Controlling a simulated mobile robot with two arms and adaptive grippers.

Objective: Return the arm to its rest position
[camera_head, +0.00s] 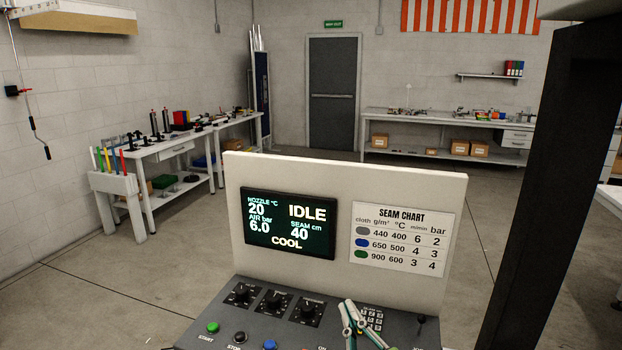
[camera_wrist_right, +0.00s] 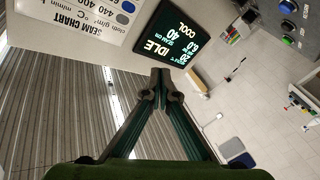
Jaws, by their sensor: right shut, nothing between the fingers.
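My right gripper (camera_head: 352,312) shows low in the head view, in front of the keypad at the right part of the control console (camera_head: 225,298). Its two slim fingers also show in the right wrist view (camera_wrist_right: 160,80), where their tips meet, shut and empty. The fingers partly cover the console top in the head view. The rest of my right arm is mostly out of the picture. My left gripper is in neither view.
The console has an upright panel (camera_head: 345,168) with a screen (camera_head: 289,224) reading IDLE and COOL, and a seam chart (camera_head: 400,238). Knobs (camera_head: 274,302) and a green start button (camera_head: 212,328) are on its top. A dark post (camera_head: 545,190) rises at right. Open floor lies behind.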

